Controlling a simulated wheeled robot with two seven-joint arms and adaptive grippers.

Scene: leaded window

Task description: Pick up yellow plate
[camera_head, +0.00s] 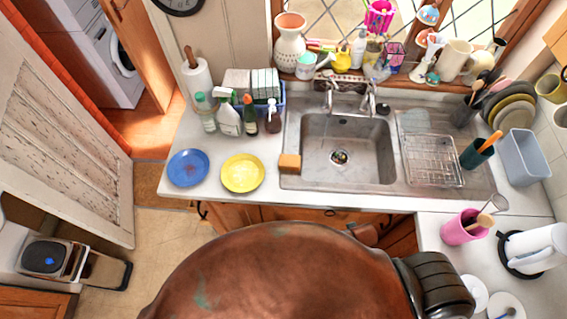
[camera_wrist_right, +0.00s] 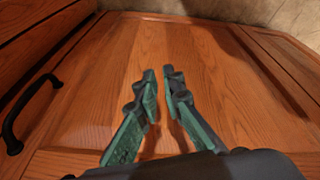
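The yellow plate (camera_head: 242,173) lies flat on the white counter, left of the sink and near the front edge. Nothing covers it in the head view. My right gripper (camera_wrist_right: 160,74) shows in the right wrist view, with green-padded fingers apart and nothing between them. It faces a brown wooden cabinet door (camera_wrist_right: 205,55), well away from the plate. My left gripper is in neither view.
A blue plate (camera_head: 188,168) lies just left of the yellow one. Behind them stand a spray bottle (camera_head: 227,118) and other bottles. A sponge (camera_head: 290,163) sits at the sink's left edge. A black door handle (camera_wrist_right: 22,108) sticks out near my right gripper.

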